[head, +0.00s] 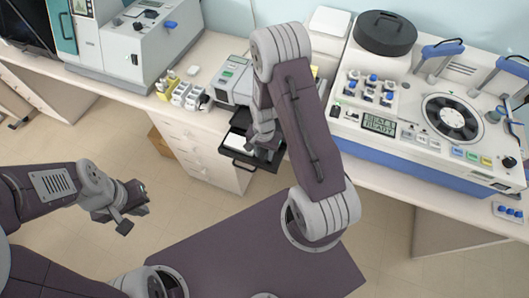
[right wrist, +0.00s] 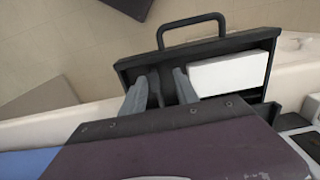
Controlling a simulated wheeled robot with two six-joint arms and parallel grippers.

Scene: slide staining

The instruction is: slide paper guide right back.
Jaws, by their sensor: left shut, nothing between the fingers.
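A dark tray (head: 232,160) sticks out from the front of a small grey device on the bench. In the right wrist view the tray (right wrist: 130,70) has a loop handle and holds a white paper stack (right wrist: 232,73) on its right side. A thin dark upright piece, apparently the paper guide (right wrist: 155,90), stands left of the paper. My right gripper (right wrist: 160,82) is down in the tray, its fingers apart on either side of this piece; I see a gap on its right. My right gripper (head: 262,148) also shows in the head view. My left gripper (head: 133,206) is shut and empty, away from the bench.
The grey device (head: 232,80) stands behind the tray. Small bottles and boxes (head: 182,92) are to its left, with a larger grey machine (head: 140,45) beyond. A big white stainer (head: 410,110) fills the bench on the right. The floor before the drawers is clear.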

